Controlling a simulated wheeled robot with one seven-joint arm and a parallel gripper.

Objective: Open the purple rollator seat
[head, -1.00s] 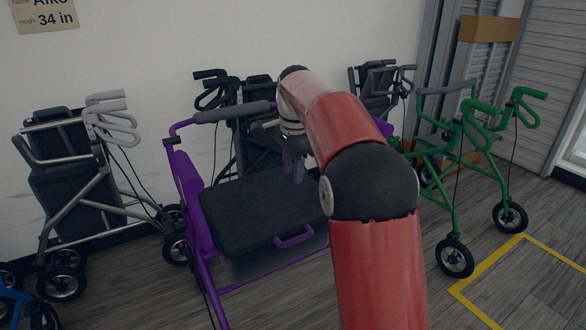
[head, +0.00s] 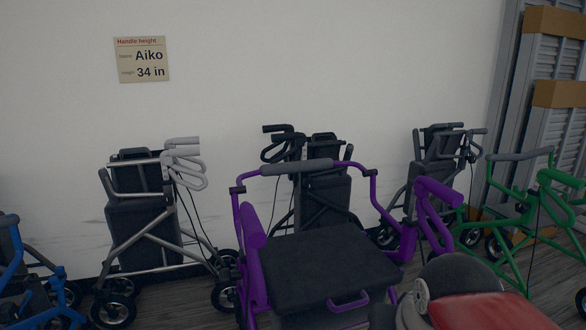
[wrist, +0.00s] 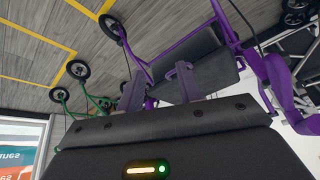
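The purple rollator (head: 375,190) stands in the middle of the head view. Its black seat (head: 320,262) lies flat, with a small purple loop handle (head: 348,302) at the front edge. In the wrist view, the rollator's purple frame (wrist: 182,50) and a dark panel (wrist: 200,62) show beyond my fingers. My gripper (wrist: 160,88) is open and empty, its two fingers apart. I cannot tell its exact distance from the handle, and no contact shows. In the head view my arm is at the lower right and the fingers are out of sight.
A grey rollator (head: 140,220) stands left and a green one (head: 535,205) right. Dark rollators (head: 322,195) stand behind, near the wall. A blue rollator (head: 35,280) is cut off at the left edge. A sign (head: 142,60) on the wall reads Aiko, 34 in.

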